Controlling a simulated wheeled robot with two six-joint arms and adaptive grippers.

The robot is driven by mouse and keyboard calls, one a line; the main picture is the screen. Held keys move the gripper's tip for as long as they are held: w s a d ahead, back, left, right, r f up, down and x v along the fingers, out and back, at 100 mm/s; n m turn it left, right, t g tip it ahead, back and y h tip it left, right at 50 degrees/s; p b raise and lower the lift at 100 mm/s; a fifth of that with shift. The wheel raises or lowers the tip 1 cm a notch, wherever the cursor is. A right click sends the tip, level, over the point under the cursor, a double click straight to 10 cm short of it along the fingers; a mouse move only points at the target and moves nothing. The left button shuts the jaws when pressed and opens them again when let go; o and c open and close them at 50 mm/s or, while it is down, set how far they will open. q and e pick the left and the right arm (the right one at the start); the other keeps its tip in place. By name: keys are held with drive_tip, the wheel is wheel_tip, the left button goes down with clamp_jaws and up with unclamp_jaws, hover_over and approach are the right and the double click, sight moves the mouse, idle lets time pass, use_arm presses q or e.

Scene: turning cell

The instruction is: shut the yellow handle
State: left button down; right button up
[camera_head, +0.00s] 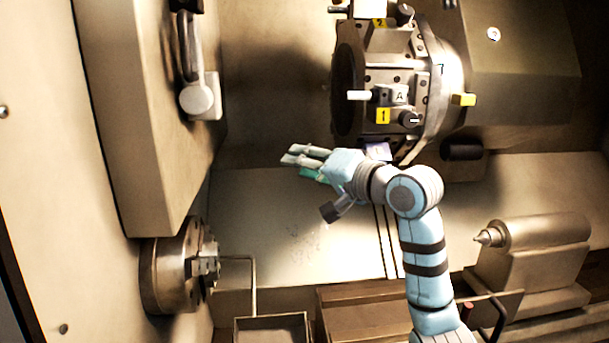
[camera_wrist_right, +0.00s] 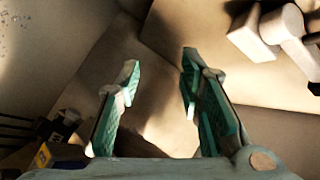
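No handle that is clearly yellow shows in either view. A pale grey-white lever (camera_head: 200,95) sits on the left machine housing in the head view. A white knobbed part, likely the same lever (camera_wrist_right: 262,38), shows at upper right in the wrist view. A small yellow block (camera_head: 463,99) sits on the right of the tool turret; I cannot tell if it is a handle. My right gripper (camera_head: 290,155) is open and empty, pointing left, right of and below the lever in the picture. Its two green-padded fingers stand apart in the wrist view (camera_wrist_right: 160,62). My left gripper is out of view.
The tool turret (camera_head: 375,75), with yellow number tags, is above and right of my right gripper. A chuck (camera_head: 170,275) is at lower left. A tailstock (camera_head: 530,240) is at lower right. Open space lies between my gripper and the left housing (camera_head: 135,110).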

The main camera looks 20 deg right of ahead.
drive_tip(key=shift+w+f, duration=0.15)
drive_tip(key=shift+f, duration=0.8)
